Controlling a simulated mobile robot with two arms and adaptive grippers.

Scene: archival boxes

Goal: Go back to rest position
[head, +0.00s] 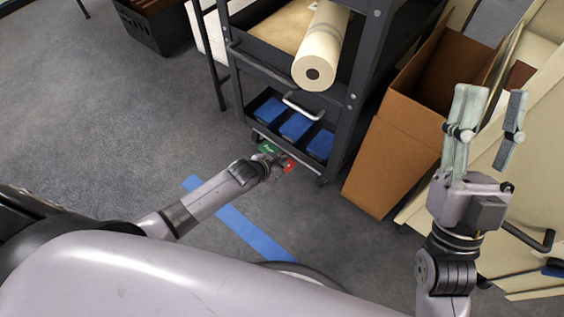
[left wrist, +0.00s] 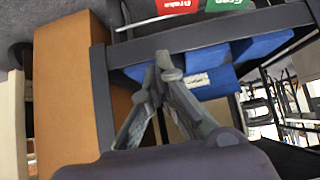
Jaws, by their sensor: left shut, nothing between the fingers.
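My left gripper (head: 281,160) is low, by the bottom of a dark shelf cart (head: 351,100). In the left wrist view its fingertips (left wrist: 163,62) meet with nothing between them. They are in front of the cart's lower edge and blue boxes (left wrist: 205,75). A green label (head: 268,147) and a red label (head: 290,166) show beside the gripper in the head view. My right gripper (head: 492,100) is raised at the right, fingers apart and empty, in front of pale panels.
An open cardboard box (head: 385,165) stands right of the cart. A paper roll (head: 320,50) lies on the cart's upper shelf, and blue boxes (head: 296,126) sit on its lower shelf. Blue tape (head: 250,233) marks the floor. Open grey floor (head: 110,110) lies to the left.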

